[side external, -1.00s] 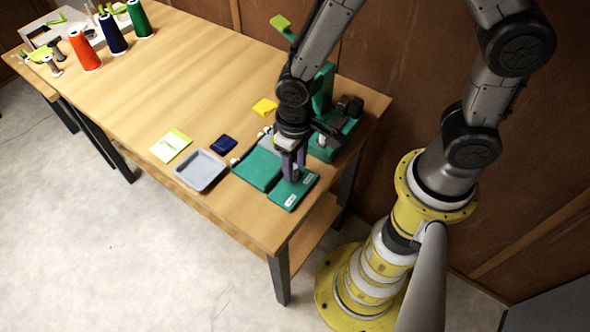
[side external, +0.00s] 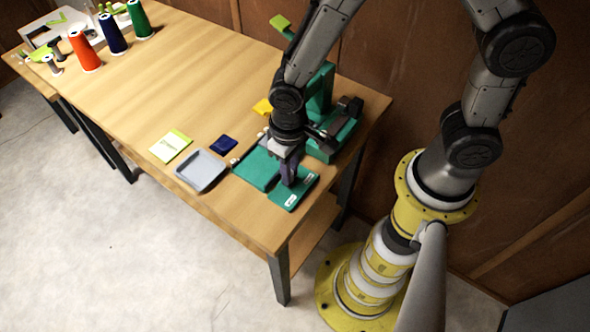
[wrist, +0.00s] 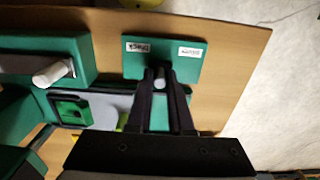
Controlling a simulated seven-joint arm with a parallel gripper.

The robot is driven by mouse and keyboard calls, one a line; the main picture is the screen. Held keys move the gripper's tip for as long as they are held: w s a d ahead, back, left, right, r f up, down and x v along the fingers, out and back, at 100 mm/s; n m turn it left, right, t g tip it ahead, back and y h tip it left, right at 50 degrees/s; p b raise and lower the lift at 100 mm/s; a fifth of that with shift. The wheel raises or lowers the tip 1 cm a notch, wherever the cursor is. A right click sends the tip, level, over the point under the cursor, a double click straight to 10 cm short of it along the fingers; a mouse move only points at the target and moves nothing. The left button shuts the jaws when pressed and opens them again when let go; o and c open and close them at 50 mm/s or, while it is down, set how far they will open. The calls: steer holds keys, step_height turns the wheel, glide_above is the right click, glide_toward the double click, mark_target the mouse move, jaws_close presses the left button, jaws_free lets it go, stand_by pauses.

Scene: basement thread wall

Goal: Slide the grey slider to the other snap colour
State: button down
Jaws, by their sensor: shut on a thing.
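The green slider plate (wrist: 184,68) lies near the table edge in the wrist view, with two white labels. The left label (wrist: 138,47) seems to read "black"; the right label (wrist: 190,51) is too small to read surely. The grey slider (wrist: 159,84) shows as a small grey piece between my fingertips, at the plate's lower edge, sideways between the two labels. My gripper (wrist: 160,78) is shut on it. In the side view my gripper (side external: 288,181) points down onto the plate (side external: 283,201), and its fingers hide the slider and part of the plate.
A grey tray (side external: 201,170), dark blue square (side external: 223,144) and yellow-green card (side external: 170,146) lie further left. The table's front edge is close.

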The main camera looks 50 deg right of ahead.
steer(key=shift+a, duration=1.4)
steer(key=c, duration=0.8)
jaws_free()
step_height(320, 180, up, 6)
steer(key=shift+r, duration=0.1)
step_height(320, 180, up, 4)
steer(key=shift+f, duration=0.1)
